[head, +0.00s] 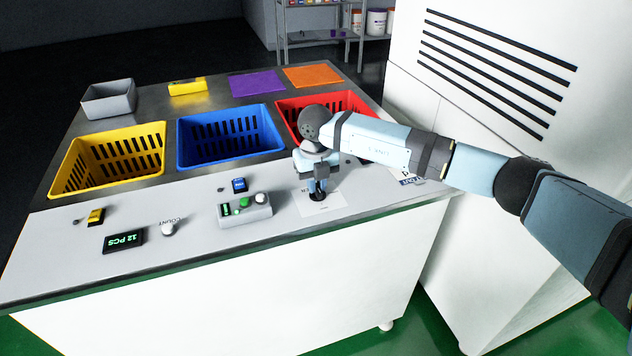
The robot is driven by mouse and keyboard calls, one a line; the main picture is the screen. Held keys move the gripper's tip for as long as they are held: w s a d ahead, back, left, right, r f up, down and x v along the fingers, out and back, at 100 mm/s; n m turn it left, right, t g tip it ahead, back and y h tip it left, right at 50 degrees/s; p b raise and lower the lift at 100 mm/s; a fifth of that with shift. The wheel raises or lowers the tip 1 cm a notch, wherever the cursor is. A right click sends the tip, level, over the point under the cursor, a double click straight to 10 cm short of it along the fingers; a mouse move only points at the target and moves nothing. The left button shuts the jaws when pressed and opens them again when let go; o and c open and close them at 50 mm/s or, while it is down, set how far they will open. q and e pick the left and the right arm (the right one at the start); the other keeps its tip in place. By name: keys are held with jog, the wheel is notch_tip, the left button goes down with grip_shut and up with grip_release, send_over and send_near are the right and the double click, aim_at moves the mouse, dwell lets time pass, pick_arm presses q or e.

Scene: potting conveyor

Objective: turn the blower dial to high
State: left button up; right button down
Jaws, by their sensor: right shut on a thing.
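The blower dial (317,196) is a small black knob on a white printed label (328,206) on the grey front panel, right of centre. My right gripper (318,186) points down over it from above and is shut on it. The fingers hide most of the knob, so its pointer and setting cannot be read. My left gripper is not in view.
A grey control box (260,211) with green lights and a white knob stands left of the dial. Yellow (70,170), blue (190,158) and red (283,106) crates sit behind the panel. A white cabinet (405,95) stands at the right.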

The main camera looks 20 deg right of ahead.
aim_at(317, 184)
jog(key=c, duration=1.1)
grip_release()
notch_tip(317, 184, up, 14)
jog(key=shift+f, duration=0.1)
